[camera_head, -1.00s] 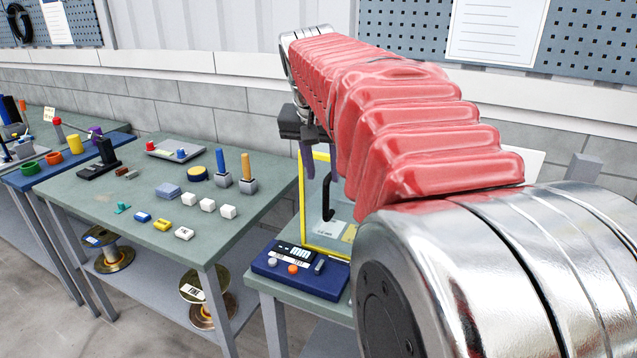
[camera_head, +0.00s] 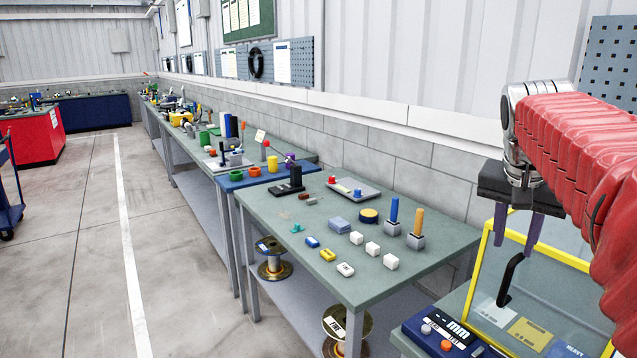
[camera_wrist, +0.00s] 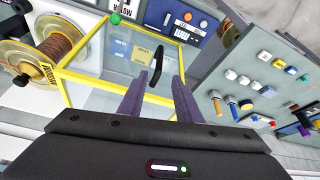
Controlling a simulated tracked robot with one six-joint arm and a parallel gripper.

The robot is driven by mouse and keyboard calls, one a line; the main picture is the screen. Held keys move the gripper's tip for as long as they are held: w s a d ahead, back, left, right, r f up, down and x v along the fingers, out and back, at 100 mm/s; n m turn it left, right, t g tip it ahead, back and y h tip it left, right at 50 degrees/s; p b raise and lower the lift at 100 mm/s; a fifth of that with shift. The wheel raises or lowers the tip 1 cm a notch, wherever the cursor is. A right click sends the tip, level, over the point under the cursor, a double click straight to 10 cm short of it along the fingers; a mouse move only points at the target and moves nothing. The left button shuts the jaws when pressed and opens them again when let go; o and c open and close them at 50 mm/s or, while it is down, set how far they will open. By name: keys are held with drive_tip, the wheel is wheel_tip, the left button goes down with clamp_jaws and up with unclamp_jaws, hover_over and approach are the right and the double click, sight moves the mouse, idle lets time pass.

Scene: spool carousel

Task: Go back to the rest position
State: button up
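My gripper (camera_head: 514,243) hangs at the right of the head view, its two purple fingers pointing down and apart. It also shows in the wrist view (camera_wrist: 159,82), with the fingers spread and nothing held between them. Below it is a clear case with a yellow frame (camera_head: 479,268). A black curved handle (camera_head: 508,282) is on the case, below my fingertips and seemingly apart from them. In the wrist view the handle (camera_wrist: 156,66) shows in the gap between the fingers.
A dark blue meter box (camera_head: 428,340) sits in front of the case. The green-topped table (camera_head: 300,225) at left holds small blocks, two capped posts and a tray (camera_head: 352,189). Wire spools (camera_head: 273,262) stand on its lower shelf. Open floor (camera_head: 75,220) lies further left.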

drive_tip(key=s+a+f+n+t+y, duration=0.1)
drive_tip(key=s+a+f+n, duration=0.2)
drive_tip(key=s+a+f, duration=0.2)
drive_tip(key=s+a+f+n+y, duration=0.1)
drive_tip(key=s+a+f+n, duration=0.2)
drive_tip(key=a, duration=0.8)
drive_tip(key=s+a+f+n+t+y, duration=0.1)
drive_tip(key=s+a+f+n, duration=0.2)
drive_tip(key=s+a+f, duration=0.4)
drive_tip(key=shift+s+a+f+n+t, duration=0.15)
drive_tip(key=shift+a+f+n+t, duration=0.2)
drive_tip(key=shift+f, duration=1.05)
